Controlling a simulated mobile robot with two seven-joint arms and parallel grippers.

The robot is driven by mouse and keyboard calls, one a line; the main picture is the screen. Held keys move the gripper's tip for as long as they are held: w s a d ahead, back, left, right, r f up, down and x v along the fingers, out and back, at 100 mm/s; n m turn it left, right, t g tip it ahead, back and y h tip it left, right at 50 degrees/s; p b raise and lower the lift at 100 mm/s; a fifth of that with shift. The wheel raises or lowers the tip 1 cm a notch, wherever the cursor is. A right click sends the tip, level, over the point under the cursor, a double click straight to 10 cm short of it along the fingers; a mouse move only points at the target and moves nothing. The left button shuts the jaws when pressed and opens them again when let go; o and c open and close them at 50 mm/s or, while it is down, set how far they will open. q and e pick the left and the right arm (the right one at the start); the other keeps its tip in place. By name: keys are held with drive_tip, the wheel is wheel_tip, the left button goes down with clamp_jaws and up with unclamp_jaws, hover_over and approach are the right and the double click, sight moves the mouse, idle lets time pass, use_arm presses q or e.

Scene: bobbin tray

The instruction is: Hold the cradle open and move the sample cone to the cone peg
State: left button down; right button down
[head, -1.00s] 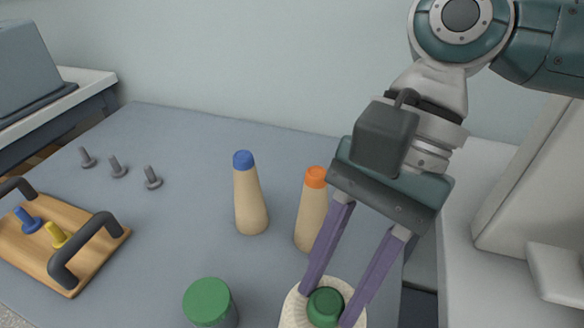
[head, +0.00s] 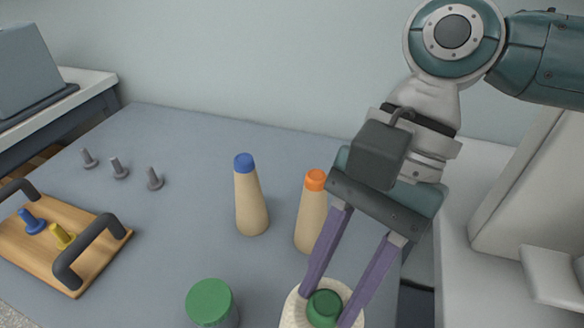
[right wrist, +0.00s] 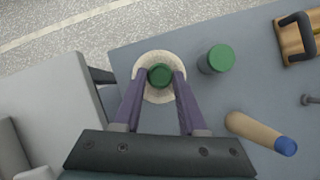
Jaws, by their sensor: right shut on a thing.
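My right gripper (head: 327,305) points down at the front edge of the head view. It is shut on a green-topped piece (head: 323,312), with one finger on each side. A cream, textured round part (head: 292,312) surrounds the green top; in the right wrist view it shows as a pale ring (right wrist: 160,97). I cannot tell whether ring and green top are one piece. A blue-tipped beige cone (head: 251,205) and an orange-tipped beige cone (head: 309,222) stand upright behind. Three grey pegs (head: 118,168) stand at the back left. I cannot make out a cradle. My left gripper is out of view.
A green-lidded cylinder (head: 210,302) stands left of my right gripper. A wooden tray (head: 85,272) with two dark handles and a blue and a yellow peg lies at the left. The grey table (head: 180,225) is clear between tray and cones.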

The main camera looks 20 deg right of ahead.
drive_tip(key=shift+f+b, duration=0.35)
drive_tip(key=shift+f, duration=0.55)
drive_tip(key=shift+c, duration=1.9)
unclamp_jaws()
drive_tip(key=shift+f, duration=0.1)
drive_tip(key=v, duration=1)
